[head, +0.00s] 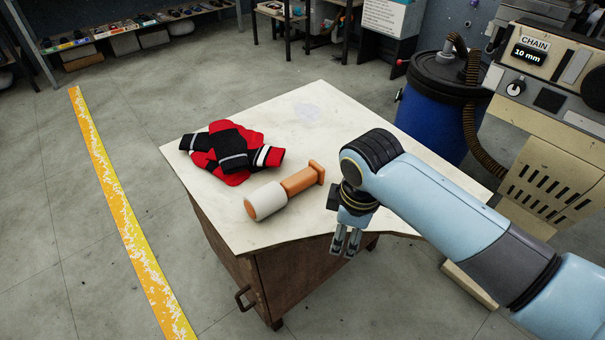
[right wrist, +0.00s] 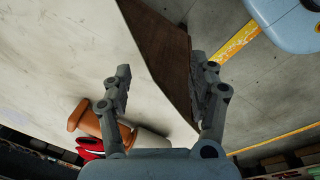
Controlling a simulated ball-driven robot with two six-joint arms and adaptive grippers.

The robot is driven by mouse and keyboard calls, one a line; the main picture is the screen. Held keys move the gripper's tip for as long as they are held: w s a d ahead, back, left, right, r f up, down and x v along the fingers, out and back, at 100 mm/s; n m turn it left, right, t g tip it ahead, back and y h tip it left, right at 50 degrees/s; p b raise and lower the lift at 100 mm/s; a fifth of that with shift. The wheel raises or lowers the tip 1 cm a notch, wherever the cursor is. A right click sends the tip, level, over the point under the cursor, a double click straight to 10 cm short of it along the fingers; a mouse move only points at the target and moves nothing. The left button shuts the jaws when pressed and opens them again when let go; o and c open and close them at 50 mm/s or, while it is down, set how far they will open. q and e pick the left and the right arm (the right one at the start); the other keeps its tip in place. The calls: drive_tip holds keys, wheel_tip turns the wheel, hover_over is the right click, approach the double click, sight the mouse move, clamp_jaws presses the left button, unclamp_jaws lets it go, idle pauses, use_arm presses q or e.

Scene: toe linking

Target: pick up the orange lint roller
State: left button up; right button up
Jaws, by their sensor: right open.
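The orange lint roller (head: 300,181) lies on its side on the table, its white roll (head: 266,202) toward the front left and its orange handle pointing back right. In the right wrist view the lint roller (right wrist: 88,118) shows at the lower left, partly hidden behind a finger. My right gripper (head: 347,243) is open and empty, pointing down near the table's front edge, to the right of the roller and apart from it. It also shows in the right wrist view (right wrist: 162,82), with its fingers spread wide. My left gripper is not in view.
Red, black and white socks (head: 228,150) lie in a heap on the table behind the roller. The pale tabletop (head: 375,122) is clear at the back and right. A blue drum (head: 435,125) and a machine (head: 550,130) stand to the right.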

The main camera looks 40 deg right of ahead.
sight(303, 174)
drive_tip(key=w+r+n, duration=0.1)
drive_tip(key=w, duration=0.1)
drive_tip(key=w+r+n, duration=0.1)
drive_tip(key=w+n, duration=0.1)
drive_tip(key=w, duration=0.1)
drive_tip(key=w+r+n, duration=0.1)
drive_tip(key=w, duration=0.2)
drive_tip(key=shift+d+r+n+g, duration=0.2)
drive_tip(key=shift+d+n+g, duration=0.1)
drive_tip(key=w+r+n, duration=0.4)
drive_tip(key=w, duration=0.1)
drive_tip(key=w+r+n, duration=0.2)
drive_tip(key=w, duration=0.1)
drive_tip(key=shift+w+d+r+g+y+p, duration=0.1)
drive_tip(key=shift+w+d+g+y+p, duration=0.2)
drive_tip(key=shift+g+p, duration=0.1)
drive_tip(key=shift+f, duration=0.2)
drive_tip(key=shift+n, duration=0.3)
wheel_tip(303, 174, down, 5)
drive_tip(key=shift+r+b, duration=0.1)
drive_tip(key=shift+b, duration=0.75)
drive_tip(key=f+b, duration=0.1)
drive_tip(key=f, duration=0.4)
drive_tip(key=shift+d+f+b, duration=0.15)
drive_tip(key=shift+d+b, duration=0.05)
drive_tip(key=shift+b, duration=0.2)
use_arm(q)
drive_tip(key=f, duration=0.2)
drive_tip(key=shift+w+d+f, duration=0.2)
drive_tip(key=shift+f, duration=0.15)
